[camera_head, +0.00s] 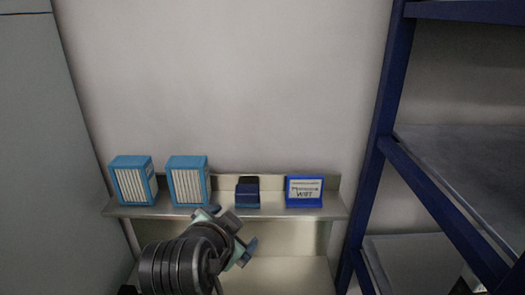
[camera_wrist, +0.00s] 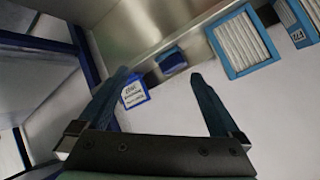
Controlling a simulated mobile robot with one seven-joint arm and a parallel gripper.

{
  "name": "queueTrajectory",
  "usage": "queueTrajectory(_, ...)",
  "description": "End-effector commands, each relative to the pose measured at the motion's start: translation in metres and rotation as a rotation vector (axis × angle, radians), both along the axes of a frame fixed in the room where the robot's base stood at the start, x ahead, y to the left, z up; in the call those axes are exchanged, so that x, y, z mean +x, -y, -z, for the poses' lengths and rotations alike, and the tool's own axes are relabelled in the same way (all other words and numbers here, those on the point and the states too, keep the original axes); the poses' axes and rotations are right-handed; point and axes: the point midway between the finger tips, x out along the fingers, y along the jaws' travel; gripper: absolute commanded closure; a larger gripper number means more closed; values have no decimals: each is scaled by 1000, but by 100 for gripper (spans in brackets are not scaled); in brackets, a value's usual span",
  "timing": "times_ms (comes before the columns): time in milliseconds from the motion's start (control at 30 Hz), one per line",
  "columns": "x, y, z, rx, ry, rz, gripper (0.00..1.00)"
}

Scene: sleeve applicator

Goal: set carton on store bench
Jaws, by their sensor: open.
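Two light-blue boxes with white ribbed fronts, the left box (camera_head: 133,181) and the right box (camera_head: 188,182), stand upright on a narrow metal bench (camera_head: 272,214) against the wall. A small dark-blue block (camera_head: 247,193) stands right of them, then a blue-framed white label card (camera_head: 304,191). Which of these is the carton, I cannot tell. In the wrist view the bench (camera_wrist: 140,50) appears turned over, with the card (camera_wrist: 134,92), block (camera_wrist: 172,61) and right box (camera_wrist: 241,42). My gripper (camera_wrist: 160,78) is open with nothing between its fingers, apart from these things.
A blue-framed rack (camera_head: 390,110) with grey shelves stands close on the right. A grey panel (camera_head: 45,150) closes the left side. A lower pale surface (camera_head: 290,275) lies under the bench. The bench has little bare room between the block and the card.

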Motion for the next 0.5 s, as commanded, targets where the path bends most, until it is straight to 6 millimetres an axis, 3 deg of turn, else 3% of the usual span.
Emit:
queueTrajectory(33, 7, 9, -47, -44, 152, -51, 0)
queueTrajectory(133, 3, 23, -139, -174, 447, -132, 0)
queueTrajectory(200, -14, 33, -201, -283, 646, -155, 0)
queueTrajectory(300, -53, 44, -278, -444, 898, -152, 0)
queueTrajectory(400, -97, 51, -332, -586, 1096, -118, 0)
queueTrajectory(500, -133, 55, -366, -687, 1228, -79, 0)
